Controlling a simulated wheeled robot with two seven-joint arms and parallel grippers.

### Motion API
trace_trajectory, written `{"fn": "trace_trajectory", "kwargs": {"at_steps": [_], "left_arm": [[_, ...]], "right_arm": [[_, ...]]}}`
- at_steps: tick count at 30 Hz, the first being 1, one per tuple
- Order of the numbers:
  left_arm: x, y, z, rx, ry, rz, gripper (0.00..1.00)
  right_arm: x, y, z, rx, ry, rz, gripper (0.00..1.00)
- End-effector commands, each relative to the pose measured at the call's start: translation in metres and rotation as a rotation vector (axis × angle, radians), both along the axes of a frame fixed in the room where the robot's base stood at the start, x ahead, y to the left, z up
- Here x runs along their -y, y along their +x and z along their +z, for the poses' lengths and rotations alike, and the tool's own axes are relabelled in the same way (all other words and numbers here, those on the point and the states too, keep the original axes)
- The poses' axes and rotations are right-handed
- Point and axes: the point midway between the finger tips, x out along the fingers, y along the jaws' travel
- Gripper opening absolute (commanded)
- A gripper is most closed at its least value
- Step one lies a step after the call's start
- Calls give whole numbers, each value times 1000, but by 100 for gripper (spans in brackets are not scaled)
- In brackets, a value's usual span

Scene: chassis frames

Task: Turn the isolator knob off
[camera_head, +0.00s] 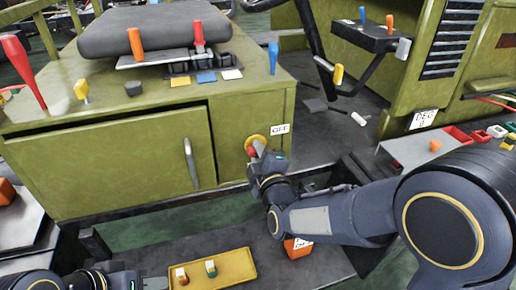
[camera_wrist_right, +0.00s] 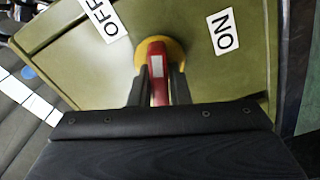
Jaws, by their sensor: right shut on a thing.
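The isolator knob is a red handle with a white mark (camera_wrist_right: 157,68) on a yellow round plate (camera_wrist_right: 176,48), on the green cabinet's front. In the head view its yellow plate (camera_head: 256,141) is partly covered by my right gripper (camera_head: 264,160). In the right wrist view the two fingers of that gripper (camera_wrist_right: 159,84) are shut on the handle, one each side. An OFF label (camera_wrist_right: 103,18) is at upper left of the knob and an ON label (camera_wrist_right: 223,32) at upper right. My left gripper (camera_head: 128,279) is low at the left, away from the knob; its fingers are unclear.
The cabinet (camera_head: 110,165) has a door handle (camera_head: 190,163) left of the knob. A seat and levers stand above. A yellow tray (camera_head: 228,270) with small pieces lies on the low platform, near an orange block (camera_head: 298,247). A red tray (camera_head: 458,136) is at right.

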Motion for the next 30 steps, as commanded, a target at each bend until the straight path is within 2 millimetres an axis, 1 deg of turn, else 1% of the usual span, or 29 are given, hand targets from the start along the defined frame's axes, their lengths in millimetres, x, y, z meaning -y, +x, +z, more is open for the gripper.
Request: {"fn": "trace_trajectory", "kwargs": {"at_steps": [1,6,12,21,30], "left_arm": [[0,0,3,0,0,0,36],[0,0,8,0,0,0,36],[0,0,11,0,0,0,36],[0,0,13,0,0,0,36],[0,0,13,0,0,0,36]], "right_arm": [[-1,-1,0,10,-42,1,0],[-1,-1,-1,49,-165,3,0],[-1,-1,-2,84,-270,2,0],[-1,-1,-4,108,-345,1,0],[-1,-1,-4,110,-353,2,0]]}}
